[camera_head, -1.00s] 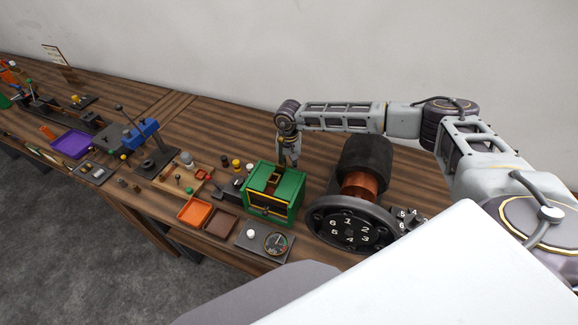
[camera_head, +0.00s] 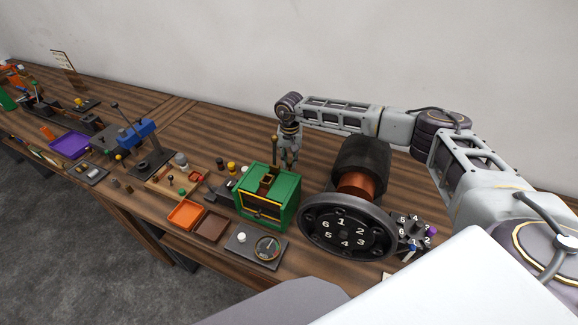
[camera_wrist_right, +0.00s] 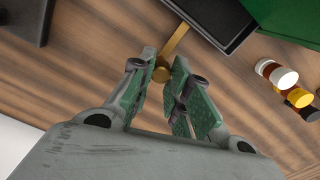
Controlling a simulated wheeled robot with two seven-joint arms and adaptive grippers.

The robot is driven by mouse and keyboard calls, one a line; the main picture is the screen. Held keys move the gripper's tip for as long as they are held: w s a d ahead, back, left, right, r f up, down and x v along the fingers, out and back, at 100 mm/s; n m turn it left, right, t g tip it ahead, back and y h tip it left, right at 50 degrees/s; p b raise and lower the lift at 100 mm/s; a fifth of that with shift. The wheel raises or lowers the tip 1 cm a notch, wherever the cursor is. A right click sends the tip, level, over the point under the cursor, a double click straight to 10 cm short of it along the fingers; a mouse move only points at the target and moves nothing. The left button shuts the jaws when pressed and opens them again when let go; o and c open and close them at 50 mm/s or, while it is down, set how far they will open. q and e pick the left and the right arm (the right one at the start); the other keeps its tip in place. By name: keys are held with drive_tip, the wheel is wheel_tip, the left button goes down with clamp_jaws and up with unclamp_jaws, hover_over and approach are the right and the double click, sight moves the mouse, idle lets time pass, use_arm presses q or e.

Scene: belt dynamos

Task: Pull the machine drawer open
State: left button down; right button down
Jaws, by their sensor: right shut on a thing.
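The green machine (camera_head: 284,211) stands on the wooden bench, with a dark front window and a lever on top. Its green body shows at the top right of the right wrist view (camera_wrist_right: 290,20). There a dark open-topped drawer (camera_wrist_right: 208,28) sticks out from it, with a brass handle ending in a round knob (camera_wrist_right: 161,74). My right gripper (camera_head: 288,163) is behind the machine in the head view. In the right wrist view its fingers (camera_wrist_right: 160,80) are shut on the brass knob. The machine hides the drawer in the head view. My left gripper is not in view.
A dynamo with a numbered wheel (camera_head: 346,229) stands close to the right. A gauge panel (camera_head: 257,246) and orange tray (camera_head: 185,214) lie in front. White-, yellow- and brown-topped cylinders (camera_wrist_right: 284,78) stand beside the drawer. Bare bench lies behind the machine.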

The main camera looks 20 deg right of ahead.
drive_tip(key=shift+w+d, duration=0.25)
drive_tip(key=c, duration=1.3)
unclamp_jaws()
drive_tip(key=shift+c, duration=0.2)
drive_tip(key=shift+r, duration=0.1)
wheel_tip(320, 180, up, 12)
